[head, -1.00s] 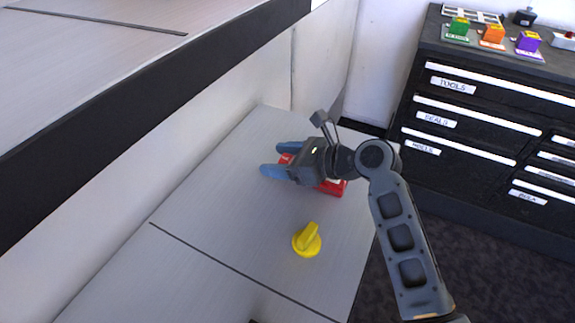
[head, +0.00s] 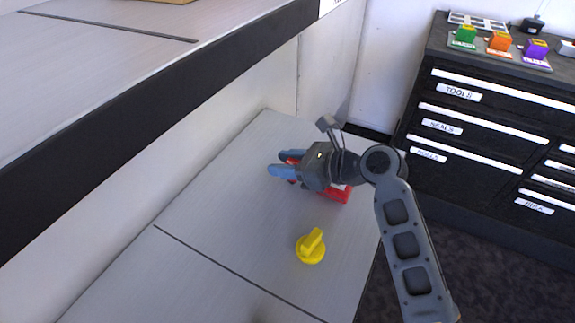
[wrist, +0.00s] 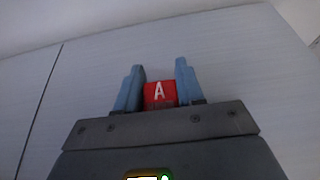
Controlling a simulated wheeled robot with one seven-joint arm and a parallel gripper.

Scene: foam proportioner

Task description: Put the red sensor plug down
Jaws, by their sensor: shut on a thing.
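My gripper (head: 282,163) is over the grey worktop (head: 225,190), its blue fingers pointing left. In the wrist view, a red block marked with a white A, the sensor plug (wrist: 160,95), sits between the two fingers (wrist: 160,70), which are shut on it. In the head view only a bit of red (head: 292,161) shows between the fingers; the rest of the plug is hidden. A red piece with a pale patch (head: 335,195) shows below and beside the gripper. I cannot tell whether the plug touches the worktop.
A yellow knob-shaped piece (head: 311,246) stands on the worktop nearer the front. A higher shelf with a black edge (head: 150,100) runs along the upper left. A black drawer cabinet (head: 480,110) with green, orange and purple blocks stands at the right. The worktop's left side is clear.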

